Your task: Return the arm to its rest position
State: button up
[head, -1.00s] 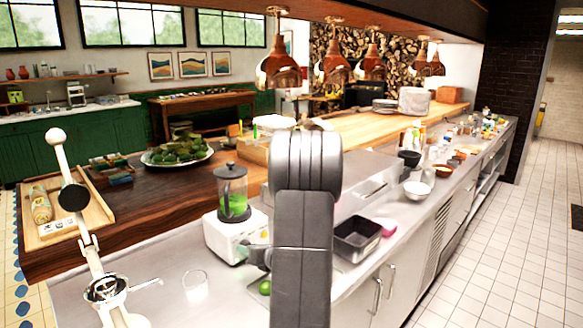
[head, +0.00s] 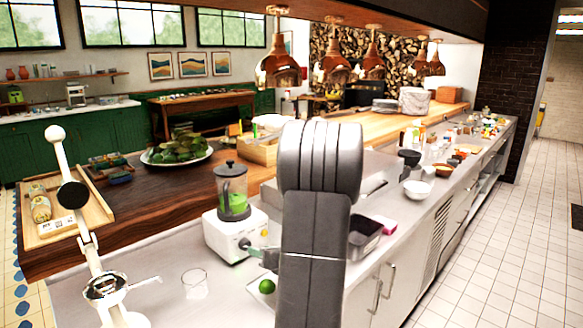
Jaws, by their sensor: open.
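My grey arm (head: 322,215) rises in the front middle of the head view and covers part of the steel counter. A small teal and dark piece, which looks like part of my gripper (head: 259,252), shows at the arm's left edge, in front of the white blender's base. The rest of the gripper is hidden behind the arm. I see nothing held in the part that shows.
The blender (head: 233,205) with green contents stands just left of my arm. A lime (head: 267,286) and an empty glass (head: 195,283) are nearby. A dark pan (head: 363,235) is partly hidden to the right.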

aim_at(248, 245)
jog(key=v, duration=0.7)
jog(key=p+x, duration=0.1)
jog(key=x, duration=1.2)
jog(key=shift+a, duration=0.15)
jog(key=shift+w+a+r+p, duration=0.1)
jog(key=shift+w+p, duration=0.15)
jog(key=shift+p, duration=0.3)
jog(key=m+y+p, duration=0.1)
jog(key=m+p, duration=0.1)
jog(key=p, duration=0.2)
jog(key=m+g+p, duration=0.1)
jog(key=m+p, duration=0.1)
jog(key=p, duration=0.2)
jog(key=shift+g+y+p, duration=0.3)
jog(key=shift+y+p, duration=0.1)
jog(key=shift+d+m, duration=0.3)
jog(key=shift+m, duration=0.1)
jog(key=s+d+r+n+b, duration=0.1)
jog(key=s+d+r+b, duration=0.2)
jog(key=s+d, duration=0.5)
jog(key=shift+d+b, duration=0.8)
jog(key=shift+d, duration=0.3)
jog(key=shift+f, duration=0.1)
